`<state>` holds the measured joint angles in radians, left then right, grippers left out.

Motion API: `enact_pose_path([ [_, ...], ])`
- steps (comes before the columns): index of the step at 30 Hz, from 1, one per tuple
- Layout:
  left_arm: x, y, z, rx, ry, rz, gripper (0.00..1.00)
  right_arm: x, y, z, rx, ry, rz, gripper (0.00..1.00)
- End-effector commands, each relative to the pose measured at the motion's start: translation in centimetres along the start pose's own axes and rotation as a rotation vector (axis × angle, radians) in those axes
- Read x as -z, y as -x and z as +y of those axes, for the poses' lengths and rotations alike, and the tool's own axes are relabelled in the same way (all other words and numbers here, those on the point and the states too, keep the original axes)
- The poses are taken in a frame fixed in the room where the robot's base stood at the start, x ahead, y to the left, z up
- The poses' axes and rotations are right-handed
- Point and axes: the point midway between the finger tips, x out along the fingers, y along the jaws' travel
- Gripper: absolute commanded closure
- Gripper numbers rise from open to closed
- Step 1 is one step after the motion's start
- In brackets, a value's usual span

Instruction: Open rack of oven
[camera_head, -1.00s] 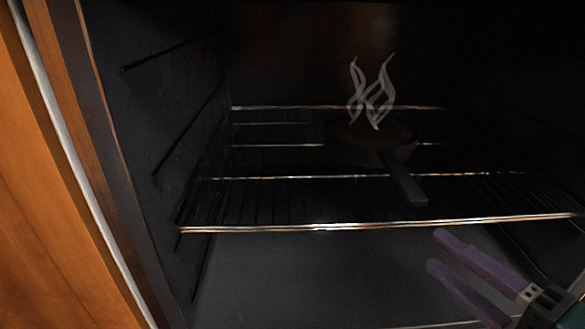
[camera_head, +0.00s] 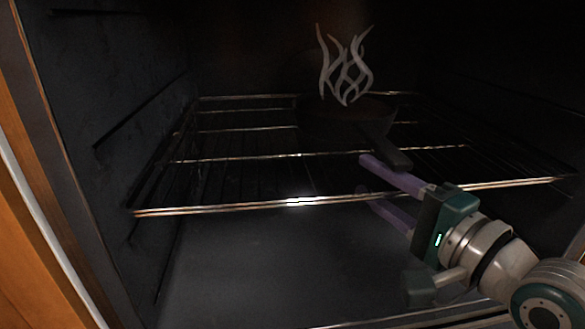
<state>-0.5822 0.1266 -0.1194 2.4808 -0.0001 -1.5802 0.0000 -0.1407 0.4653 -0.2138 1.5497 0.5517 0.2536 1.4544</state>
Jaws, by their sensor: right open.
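The oven rack (camera_head: 230,207) is a wire shelf inside the dark oven, with a bright front bar running across the view. My right gripper (camera_head: 368,180) comes in from the lower right at the rack's front bar. Its two purple fingers are apart, one above the front bar and one below it. The fingers are open, and I cannot tell whether they touch the bar. A dark pan (camera_head: 345,122) sits on the rack, its handle reaching forward close to the upper finger. My left gripper is not in view.
White steam-like wisps (camera_head: 345,65) rise over the pan. The oven's left wall (camera_head: 100,110) has ledges, and a wooden cabinet edge (camera_head: 25,265) stands at the left. The space below the rack is clear down to the oven floor (camera_head: 240,270).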

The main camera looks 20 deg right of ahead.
Motion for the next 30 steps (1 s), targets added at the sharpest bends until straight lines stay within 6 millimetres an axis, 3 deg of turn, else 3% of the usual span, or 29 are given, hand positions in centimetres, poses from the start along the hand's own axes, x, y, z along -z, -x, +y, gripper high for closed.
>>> enact_pose_path([
  [5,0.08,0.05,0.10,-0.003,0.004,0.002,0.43,0.00,0.01,-0.04,0.000,0.000,0.000,0.57],
  [16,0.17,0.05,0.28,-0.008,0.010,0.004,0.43,0.00,0.03,-0.04,0.001,0.001,0.000,0.99],
  [30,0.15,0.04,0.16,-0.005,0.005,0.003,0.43,-0.01,0.03,-0.06,0.001,0.001,0.000,1.00],
])
